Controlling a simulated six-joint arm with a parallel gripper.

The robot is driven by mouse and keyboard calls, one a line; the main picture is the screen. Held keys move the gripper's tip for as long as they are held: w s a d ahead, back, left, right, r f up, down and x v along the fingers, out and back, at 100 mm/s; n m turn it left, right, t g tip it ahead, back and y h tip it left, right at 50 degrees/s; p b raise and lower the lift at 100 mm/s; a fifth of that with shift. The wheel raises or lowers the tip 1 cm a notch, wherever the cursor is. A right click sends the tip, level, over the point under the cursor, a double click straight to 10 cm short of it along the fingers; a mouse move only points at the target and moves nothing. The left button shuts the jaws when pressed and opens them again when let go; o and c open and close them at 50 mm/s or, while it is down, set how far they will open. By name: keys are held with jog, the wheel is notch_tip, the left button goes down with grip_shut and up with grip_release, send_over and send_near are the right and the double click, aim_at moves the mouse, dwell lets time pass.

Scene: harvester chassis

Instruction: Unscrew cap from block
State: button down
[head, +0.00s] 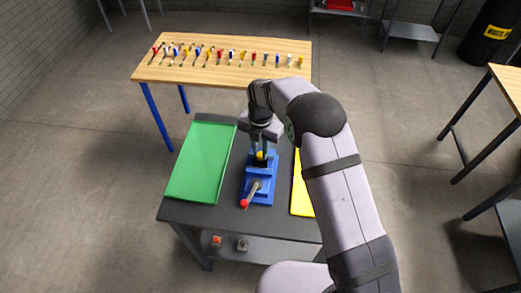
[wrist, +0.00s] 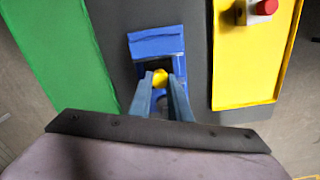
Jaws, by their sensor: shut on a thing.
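The yellow cap (wrist: 161,76) sits between my gripper's two fingertips (wrist: 161,82) in the wrist view. In the head view a bit of the yellow cap (head: 260,155) shows under my gripper (head: 259,150), which points straight down. My gripper is shut on the cap. A dark block (head: 261,163) seems to sit under the cap in the blue vise (head: 264,183). The block is mostly hidden, and I cannot tell whether the cap is still threaded onto it. The vise also shows in the wrist view (wrist: 156,42).
A green tray (head: 203,162) lies left of the vise on the dark table. A yellow tray (head: 301,193) lies to its right, partly behind my arm. A red-topped grey piece (wrist: 262,9) is over the yellow tray. A wooden table (head: 225,70) with several small tools stands behind.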

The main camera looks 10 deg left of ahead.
jog(key=shift+n, duration=0.3)
jog(key=n, duration=0.4)
jog(key=shift+n, duration=0.4)
jog(key=c, duration=1.8)
grip_release()
jog(key=shift+c, duration=0.2)
jog(key=m, duration=0.5)
jog(key=shift+m, duration=0.3)
